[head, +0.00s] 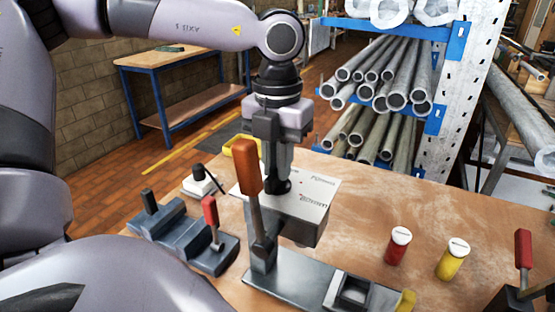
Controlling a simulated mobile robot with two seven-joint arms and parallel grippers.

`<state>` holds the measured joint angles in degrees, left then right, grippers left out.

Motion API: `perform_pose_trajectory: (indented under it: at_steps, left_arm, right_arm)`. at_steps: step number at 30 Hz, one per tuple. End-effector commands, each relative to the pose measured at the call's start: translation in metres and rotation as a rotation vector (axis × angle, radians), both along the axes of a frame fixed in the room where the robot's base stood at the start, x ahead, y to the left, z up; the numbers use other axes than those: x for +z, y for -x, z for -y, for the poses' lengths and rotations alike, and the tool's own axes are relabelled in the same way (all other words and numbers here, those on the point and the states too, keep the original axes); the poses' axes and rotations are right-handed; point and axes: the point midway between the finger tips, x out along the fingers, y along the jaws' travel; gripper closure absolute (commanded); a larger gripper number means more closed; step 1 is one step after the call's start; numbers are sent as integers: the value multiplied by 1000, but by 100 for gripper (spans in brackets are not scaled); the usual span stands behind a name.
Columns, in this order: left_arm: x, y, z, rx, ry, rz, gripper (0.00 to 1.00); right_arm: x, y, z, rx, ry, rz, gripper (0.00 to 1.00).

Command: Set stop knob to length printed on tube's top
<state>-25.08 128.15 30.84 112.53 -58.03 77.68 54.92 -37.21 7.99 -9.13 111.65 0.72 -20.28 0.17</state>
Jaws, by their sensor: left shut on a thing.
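A grey block with a pale top plate (318,188) stands on the workbench. Its top has printed lengths; one looks like "80mm", the others are too blurred to read surely. My left gripper (281,172) points down over this plate, shut on the black stop knob (281,187). The fingers partly cover the knob, and its pointing direction cannot be told. A red tube (396,250) and a yellow tube (451,262) stand upright to the right. Both have white tops with dark marks too small to read. My right gripper is not in view.
A lever with an orange handle (248,168) rises close in front of the block. Grey fixtures with a red handle (210,211) stand left, another red handle (523,248) far right. A metal base (300,283) lies in front. The bench between block and tubes is clear.

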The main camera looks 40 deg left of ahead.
Motion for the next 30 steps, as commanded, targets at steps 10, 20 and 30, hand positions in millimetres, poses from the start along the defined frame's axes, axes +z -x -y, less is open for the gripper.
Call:
perform_pose_trajectory:
  at_steps: [10, 20, 30]
  left_arm:
    - [-1, 0, 0, -109, -1, 2, 100]
    - [-1, 0, 0, -390, -3, 2, 100]
    - [1, -1, 0, -714, -2, 3, 100]
  right_arm:
    - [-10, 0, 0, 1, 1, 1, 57]
    - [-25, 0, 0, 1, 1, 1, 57]
    - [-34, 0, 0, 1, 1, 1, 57]
